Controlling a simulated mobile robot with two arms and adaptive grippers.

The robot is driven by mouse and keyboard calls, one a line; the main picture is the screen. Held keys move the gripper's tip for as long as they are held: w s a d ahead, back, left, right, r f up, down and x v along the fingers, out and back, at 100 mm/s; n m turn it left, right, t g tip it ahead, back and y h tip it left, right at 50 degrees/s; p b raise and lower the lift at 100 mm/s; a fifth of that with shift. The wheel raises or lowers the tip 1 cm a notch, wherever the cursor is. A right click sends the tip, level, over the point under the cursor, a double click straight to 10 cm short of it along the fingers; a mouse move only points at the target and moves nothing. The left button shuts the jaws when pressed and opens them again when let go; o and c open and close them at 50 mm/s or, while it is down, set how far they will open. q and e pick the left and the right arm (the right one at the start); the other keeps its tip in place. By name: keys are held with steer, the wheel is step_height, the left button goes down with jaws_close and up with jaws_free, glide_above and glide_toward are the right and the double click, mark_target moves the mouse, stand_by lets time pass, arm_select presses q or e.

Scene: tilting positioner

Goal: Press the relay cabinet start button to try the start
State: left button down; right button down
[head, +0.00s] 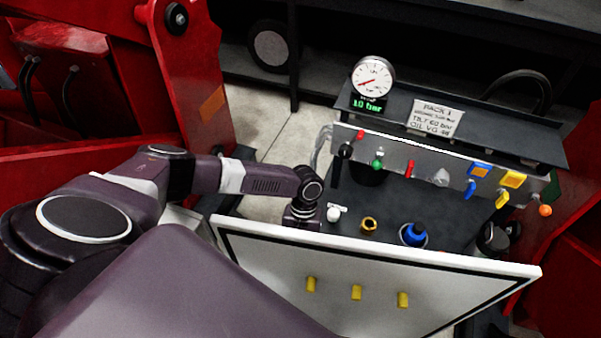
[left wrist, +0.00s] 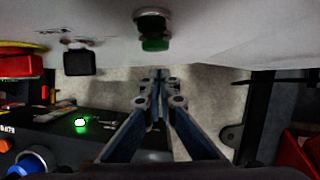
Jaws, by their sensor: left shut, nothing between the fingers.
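A green button (left wrist: 155,43) projects from a pale panel (left wrist: 215,35) at the top of the left wrist view. I cannot read a label naming it as the start button. My left gripper (left wrist: 160,76) is shut and empty, its fingertips just below the button in the picture, with a small visible gap. In the head view my left arm reaches to the edge of a white panel (head: 460,253) with yellow pegs; the fingertips are hidden there. The right gripper is not in view.
A black square knob (left wrist: 80,60) sits left of the green button. A green lamp (left wrist: 81,122) glows on a dark surface. A gauge (head: 373,77) stands above a metal strip of coloured valves (head: 440,177). A blue knob (head: 414,235) and red frames flank the area.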

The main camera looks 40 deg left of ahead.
arm_select(q)
steer(key=shift+s+d, duration=0.25)
steer(key=shift+s, duration=0.25)
steer(key=shift+s+d, duration=0.2)
steer(key=shift+s, duration=0.3)
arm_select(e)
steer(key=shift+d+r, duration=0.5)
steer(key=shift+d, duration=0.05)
